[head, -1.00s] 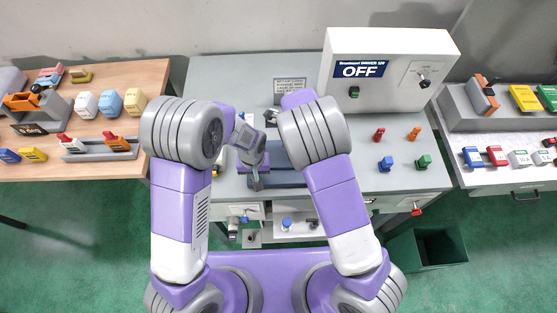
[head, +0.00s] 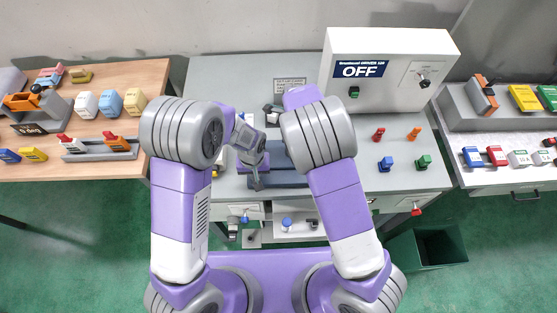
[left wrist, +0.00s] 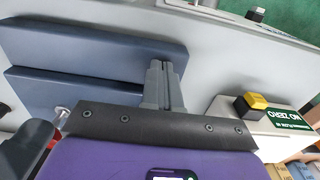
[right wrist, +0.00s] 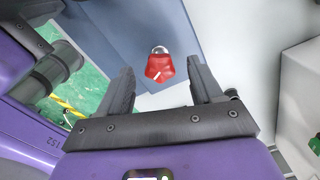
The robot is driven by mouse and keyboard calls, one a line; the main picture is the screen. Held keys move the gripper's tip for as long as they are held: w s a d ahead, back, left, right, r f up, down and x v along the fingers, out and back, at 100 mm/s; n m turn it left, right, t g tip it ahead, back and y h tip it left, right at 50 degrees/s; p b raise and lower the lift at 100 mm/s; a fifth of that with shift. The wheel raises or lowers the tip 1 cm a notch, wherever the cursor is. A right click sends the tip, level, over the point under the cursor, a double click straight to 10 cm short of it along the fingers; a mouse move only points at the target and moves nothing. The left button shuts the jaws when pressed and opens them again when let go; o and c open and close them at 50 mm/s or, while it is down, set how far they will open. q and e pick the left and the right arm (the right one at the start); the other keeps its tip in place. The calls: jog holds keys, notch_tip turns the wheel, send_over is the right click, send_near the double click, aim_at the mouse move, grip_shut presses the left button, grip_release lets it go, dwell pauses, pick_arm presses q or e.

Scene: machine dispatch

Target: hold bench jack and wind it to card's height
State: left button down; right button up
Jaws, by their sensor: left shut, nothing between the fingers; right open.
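The bench jack (head: 290,179) is a low blue-grey block on the grey bench, partly hidden by my arms in the head view. In the left wrist view, its two blue-grey slabs (left wrist: 90,50) lie side by side with a narrow gap. My left gripper (left wrist: 165,68) is shut and empty, its fingers by the slabs' ends. In the right wrist view, a red knob (right wrist: 160,67) with a metal collar stands by the blue-grey surface. My right gripper (right wrist: 160,82) is open, with the knob showing between its fingers; contact is not visible. A small printed card (head: 289,85) stands at the bench's back.
Red, orange, blue and green knobbed pieces (head: 386,163) stand on the bench's right. A yellow button on a white box (left wrist: 252,101) is near my left gripper. Side tables hold several items.

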pick_arm(q)
jog(key=shift+s+a+f, duration=0.1)
jog(key=shift+s+f, duration=0.1)
jog(key=shift+f, duration=0.05)
pick_arm(e)
jog(key=shift+r, duration=0.7)
pick_arm(q)
jog(key=shift+w+r+p, duration=0.2)
jog(key=shift+r+p, duration=0.4)
jog(key=shift+r, duration=0.25)
pick_arm(e)
jog(key=shift+w+r, duration=0.15)
jog(key=shift+r, duration=0.35)
pick_arm(q)
jog(key=shift+r+p, duration=2.05)
jog(key=shift+r, duration=0.85)
pick_arm(e)
jog(key=shift+r, duration=2.05)
pick_arm(q)
jog(key=shift+f, duration=0.1)
pick_arm(e)
jog(key=shift+f, duration=0.1)
